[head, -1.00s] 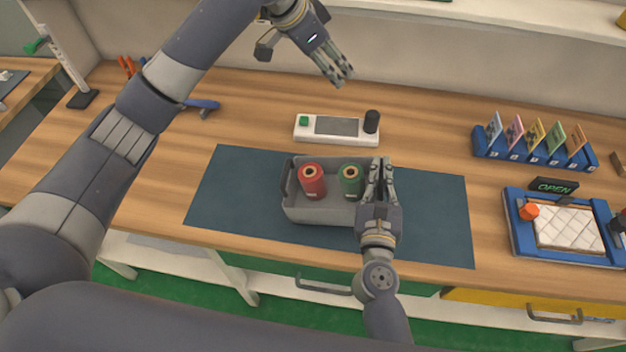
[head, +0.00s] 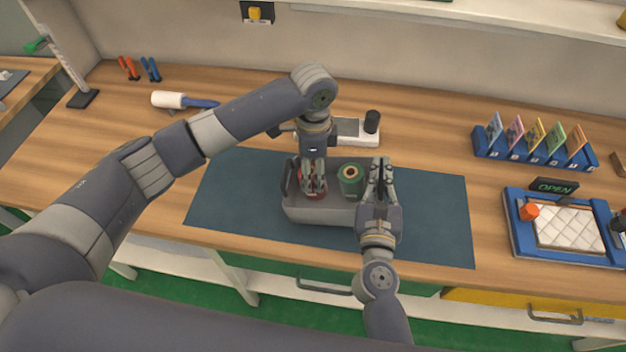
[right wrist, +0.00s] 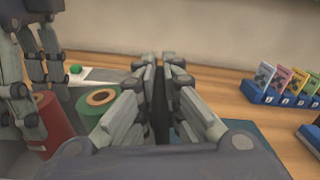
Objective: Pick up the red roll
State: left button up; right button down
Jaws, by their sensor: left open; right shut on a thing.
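The red roll (head: 320,194) stands in the left part of the grey bin (head: 320,214), partly hidden by my left gripper. It also shows in the right wrist view (right wrist: 52,128). My left gripper (head: 313,188) points down at the red roll, open, with its fingers around the roll's upper part; contact cannot be told. A green roll (head: 351,182) stands beside it in the bin. My right gripper (head: 380,164) is shut on the right end wall of the bin. The gripped part is hidden between its fingers.
The bin stands on a dark mat (head: 235,200). Behind it is a white device (head: 352,130) with a dark knob, partly covered by my left arm. A blue card rack (head: 530,155) and a blue-framed tray (head: 512,225) stand to the right. The mat's left part is clear.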

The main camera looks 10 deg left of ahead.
pick_arm(q)
notch_tip(320, 180, down, 5)
jog(key=shift+a+f, duration=0.1)
jog(key=shift+a, duration=0.05)
pick_arm(e)
jog(key=shift+r, duration=0.1)
pick_arm(q)
jog(key=c, duration=0.9)
jog(key=shift+r, duration=0.2)
notch_tip(320, 180, up, 10)
jog(key=shift+f, duration=0.1)
jog(key=shift+r, duration=3.1)
pick_arm(e)
jog(key=c, duration=1.7)
grip_release()
